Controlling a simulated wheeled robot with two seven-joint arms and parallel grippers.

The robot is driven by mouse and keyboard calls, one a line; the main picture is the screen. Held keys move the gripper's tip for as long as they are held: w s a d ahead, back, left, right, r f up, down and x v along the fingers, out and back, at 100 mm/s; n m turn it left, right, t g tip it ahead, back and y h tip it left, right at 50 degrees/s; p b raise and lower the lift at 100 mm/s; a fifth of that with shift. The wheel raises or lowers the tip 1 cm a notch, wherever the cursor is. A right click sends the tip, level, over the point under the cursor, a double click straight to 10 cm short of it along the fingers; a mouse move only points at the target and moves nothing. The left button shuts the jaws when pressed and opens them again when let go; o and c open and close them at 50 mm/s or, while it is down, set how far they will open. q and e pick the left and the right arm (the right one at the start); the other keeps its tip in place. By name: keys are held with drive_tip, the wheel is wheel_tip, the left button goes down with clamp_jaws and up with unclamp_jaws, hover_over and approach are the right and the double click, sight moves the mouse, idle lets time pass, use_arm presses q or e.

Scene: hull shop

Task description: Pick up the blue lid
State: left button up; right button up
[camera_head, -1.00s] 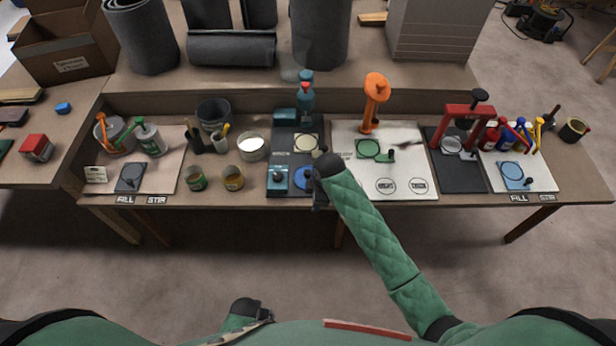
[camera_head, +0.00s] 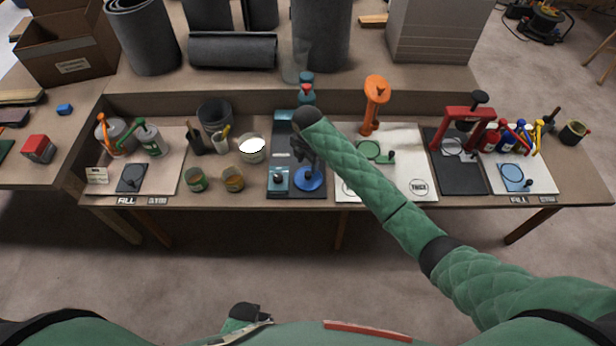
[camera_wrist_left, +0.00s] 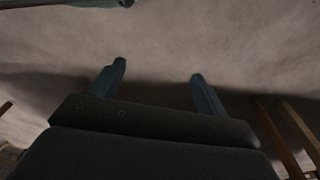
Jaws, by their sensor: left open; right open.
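A round blue disc, which looks like the blue lid (camera_head: 309,181), lies on the front right of the dark mat (camera_head: 289,160) in the head view. A dark upright part shows at its middle. My right gripper (camera_head: 302,154) is open, just behind and above the lid; whether it touches anything is hard to tell. My right forearm and gripper hide the back of the mat. My left gripper (camera_wrist_left: 158,72) is open and empty over bare floor in the left wrist view, away from the bench.
A teal block with a knob (camera_head: 278,182) stands left of the lid. Small cans (camera_head: 233,180) and a white-topped tub (camera_head: 252,150) stand further left. An orange stand (camera_head: 375,105) and a red press (camera_head: 465,125) are to the right. The bench's front edge runs close by.

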sight(308, 174)
drive_tip(key=shift+f, duration=0.25)
wheel_tip(308, 174, down, 4)
drive_tip(key=shift+d+p, duration=0.1)
drive_tip(key=shift+p, duration=1)
drive_tip(key=shift+w+f, duration=0.1)
drive_tip(key=shift+f, duration=0.45)
use_arm(q)
wheel_tip(308, 174, down, 6)
drive_tip(key=a, duration=0.2)
drive_tip(key=shift+s+t, duration=0.3)
drive_tip(key=shift+s, duration=0.05)
drive_tip(key=shift+a, duration=0.1)
use_arm(e)
drive_tip(key=shift+c, duration=0.4)
drive_tip(key=c, duration=1)
